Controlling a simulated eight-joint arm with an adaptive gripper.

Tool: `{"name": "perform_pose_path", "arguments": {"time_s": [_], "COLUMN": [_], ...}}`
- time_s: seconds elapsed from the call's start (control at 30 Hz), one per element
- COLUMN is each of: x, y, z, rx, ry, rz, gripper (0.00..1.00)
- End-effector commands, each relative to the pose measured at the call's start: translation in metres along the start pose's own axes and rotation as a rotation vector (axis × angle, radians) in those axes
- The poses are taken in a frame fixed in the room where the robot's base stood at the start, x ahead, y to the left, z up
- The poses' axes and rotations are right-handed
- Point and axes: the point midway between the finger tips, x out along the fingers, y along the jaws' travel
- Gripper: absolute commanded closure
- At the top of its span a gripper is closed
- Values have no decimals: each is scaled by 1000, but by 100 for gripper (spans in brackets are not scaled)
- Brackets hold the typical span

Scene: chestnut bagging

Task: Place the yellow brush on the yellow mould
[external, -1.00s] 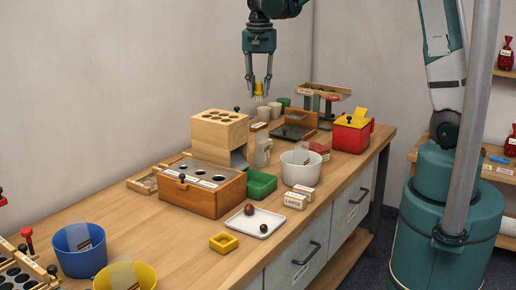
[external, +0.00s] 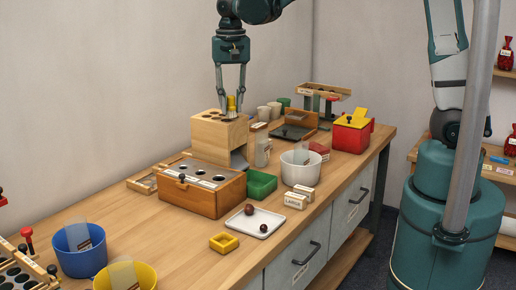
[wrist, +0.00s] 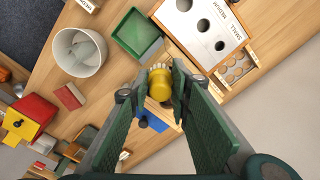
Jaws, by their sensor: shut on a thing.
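My gripper (external: 230,106) is shut on the yellow brush (external: 231,101), high above the bench beside or over the wooden block with holes. In the wrist view the brush (wrist: 160,84) sits between the green finger pads of my gripper (wrist: 158,92), its pale bristles pointing away from me. The yellow mould (external: 224,242) is a small square frame lying flat on the bench near the front edge, left of the white tray. It is well in front of my gripper in the external view, and I do not see it in the wrist view.
The wooden block (external: 211,136) stands under or behind my gripper. The sorting box (external: 199,196), green tray (external: 262,184), white bowl (external: 300,175) and white tray with chestnuts (external: 268,228) lie between there and the mould. Bare bench (external: 178,246) lies left of the mould.

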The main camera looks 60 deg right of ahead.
Motion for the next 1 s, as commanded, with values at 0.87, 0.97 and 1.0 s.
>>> {"name": "perform_pose_path", "arguments": {"time_s": [0.87,0.97,1.0], "x": [1,1,1], "y": [-60,-64,-65], "z": [170,192,200], "rx": [-329,-371,-388], "ry": [-3,-3,-3], "rz": [0,0,0], "gripper": [92,92,92]}}
